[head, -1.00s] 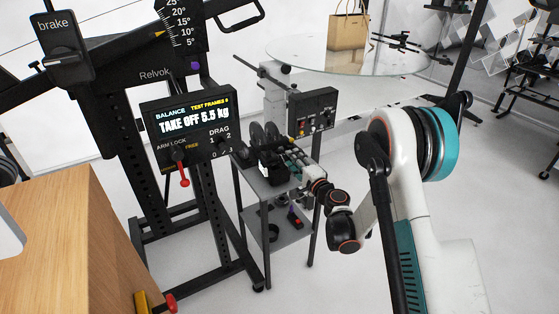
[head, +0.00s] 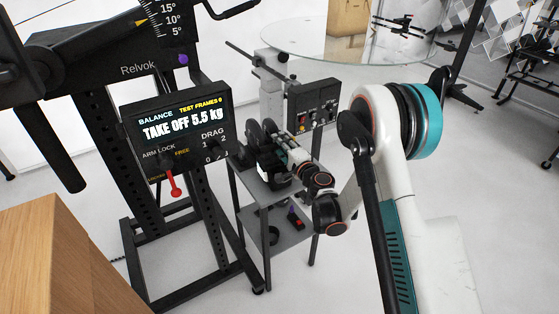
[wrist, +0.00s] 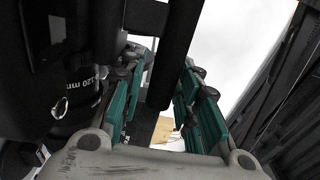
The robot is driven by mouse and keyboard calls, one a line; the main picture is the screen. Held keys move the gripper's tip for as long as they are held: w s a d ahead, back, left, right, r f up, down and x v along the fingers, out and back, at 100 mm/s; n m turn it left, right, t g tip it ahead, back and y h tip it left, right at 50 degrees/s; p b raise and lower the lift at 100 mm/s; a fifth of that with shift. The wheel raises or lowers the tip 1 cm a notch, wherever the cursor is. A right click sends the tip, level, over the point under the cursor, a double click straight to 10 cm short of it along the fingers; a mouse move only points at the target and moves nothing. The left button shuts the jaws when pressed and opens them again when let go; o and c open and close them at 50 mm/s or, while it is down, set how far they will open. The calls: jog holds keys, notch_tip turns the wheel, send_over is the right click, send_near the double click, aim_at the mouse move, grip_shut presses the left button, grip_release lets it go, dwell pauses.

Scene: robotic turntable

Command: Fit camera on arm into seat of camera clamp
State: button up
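My gripper (head: 288,155) is at the small grey cart, up against a dark camera-like assembly (head: 264,150) on its top. In the wrist view, the teal-padded fingers (wrist: 158,100) are apart, with a black bar (wrist: 172,55) running between them. I cannot tell whether the pads press on it. A black lens barrel (wrist: 85,85) marked "120 mm" is close at the left of that view. Which part is the camera clamp's seat I cannot tell; the fit of the parts is hidden by the gripper and dark overlap.
A black stand's balance display (head: 180,130) reads "TAKE OFF 5.5 kg", with a red lever (head: 175,185) below. A control box (head: 313,105) is behind the cart, before a round glass table (head: 300,42). A wooden block (head: 40,250) is front left.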

jog(key=shift+s+d+r, duration=0.1)
jog(key=shift+c, duration=0.8)
grip_shut()
